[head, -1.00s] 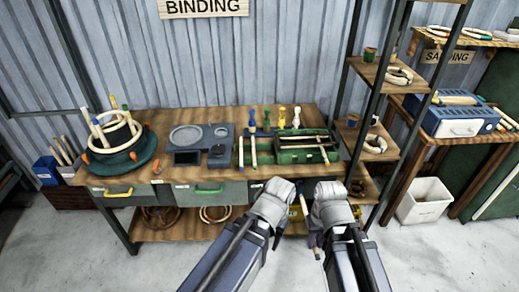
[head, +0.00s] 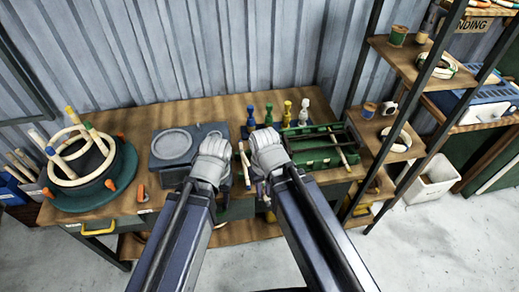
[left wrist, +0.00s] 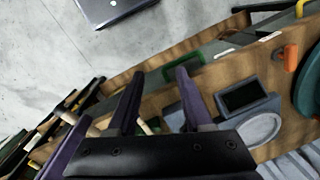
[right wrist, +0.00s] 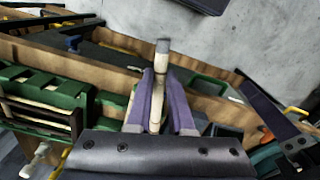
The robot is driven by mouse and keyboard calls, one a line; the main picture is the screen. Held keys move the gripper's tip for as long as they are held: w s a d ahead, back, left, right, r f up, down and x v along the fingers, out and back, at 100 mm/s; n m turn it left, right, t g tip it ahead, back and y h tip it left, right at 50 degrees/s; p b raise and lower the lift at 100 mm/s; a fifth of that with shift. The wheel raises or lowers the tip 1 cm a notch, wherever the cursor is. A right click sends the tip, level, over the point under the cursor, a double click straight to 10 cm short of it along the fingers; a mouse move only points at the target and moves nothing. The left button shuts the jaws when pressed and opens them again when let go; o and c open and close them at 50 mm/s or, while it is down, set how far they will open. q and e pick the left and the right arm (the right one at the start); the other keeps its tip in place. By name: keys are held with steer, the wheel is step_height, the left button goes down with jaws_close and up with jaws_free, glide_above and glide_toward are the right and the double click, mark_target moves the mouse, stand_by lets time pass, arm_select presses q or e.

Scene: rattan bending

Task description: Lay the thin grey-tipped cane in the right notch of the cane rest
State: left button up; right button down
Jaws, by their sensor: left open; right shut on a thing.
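In the right wrist view my right gripper (right wrist: 160,115) is shut on a thin pale cane (right wrist: 161,65) with a grey tip. In the head view the right gripper (head: 262,188) is over the bench front, left of a green slotted rack (head: 308,158). I take this rack, also in the right wrist view (right wrist: 45,112), for the cane rest. A pale cane (head: 338,147) lies across its right part. My left gripper (left wrist: 160,95) is open in the left wrist view and, in the head view, left of the right one. Its fingertips are mostly hidden there.
A grey block with a round dish (head: 172,144) is left of the grippers. Several coloured pegs (head: 268,115) stand behind the rack. A dark green round form with pale rings (head: 118,180) is at the bench's left end. A dark shelf post (head: 360,110) rises at right.

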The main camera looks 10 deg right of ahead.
arm_select(q)
steer(key=o, duration=0.5)
steer(key=shift+w+a+r, duration=0.25)
steer(key=shift+w+r, duration=0.05)
steer(key=shift+r, duration=0.05)
steer(key=shift+c, duration=0.2)
steer(key=o, duration=0.3)
steer(key=shift+r+p, duration=0.2)
steer(key=shift+p, duration=0.3)
arm_select(e)
steer(key=w+d+r+m, duration=0.1)
steer(key=w+d, duration=0.3)
steer(key=w, duration=0.3)
steer(key=w+d+m, duration=0.2)
steer(key=w+d, duration=0.2)
steer(key=w, duration=0.2)
arm_select(q)
step_height(320, 180, down, 10)
steer(key=b, duration=1)
arm_select(e)
step_height(320, 180, down, 10)
steer(key=shift+f, duration=0.15)
arm_select(q)
steer(key=shift+f, duration=0.15)
arm_select(e)
steer(key=c, duration=0.8)
jaws_free()
